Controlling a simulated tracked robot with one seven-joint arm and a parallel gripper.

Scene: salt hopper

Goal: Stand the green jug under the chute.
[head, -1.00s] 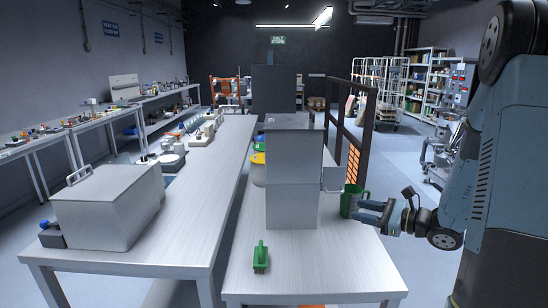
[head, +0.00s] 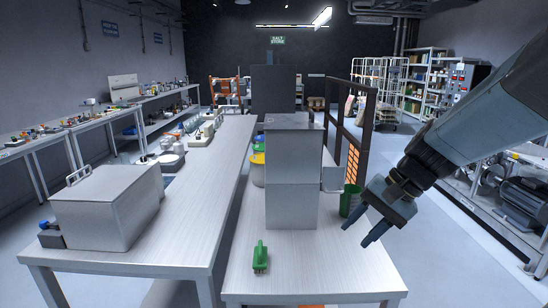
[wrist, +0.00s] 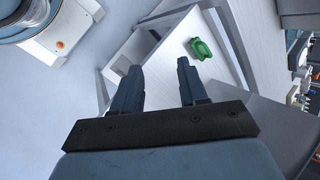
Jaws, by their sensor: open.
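The green jug (head: 350,201) stands upright on the right bench, beside the right side of the grey hopper (head: 291,195). A pale box-like part (head: 333,179), perhaps the chute, sticks out of the hopper's right side. The jug is just right of this part, and I cannot tell whether its mouth is under an outlet. My gripper (head: 362,230) is open and empty, in front of the jug and to its right, fingers pointing down and left. The open fingers also show in the wrist view (wrist: 157,92). The jug is not clearly visible there.
A dark upright frame (head: 361,130) stands behind the jug. A lidded grey box (head: 108,208) sits on the left bench. The bench's front right is clear.

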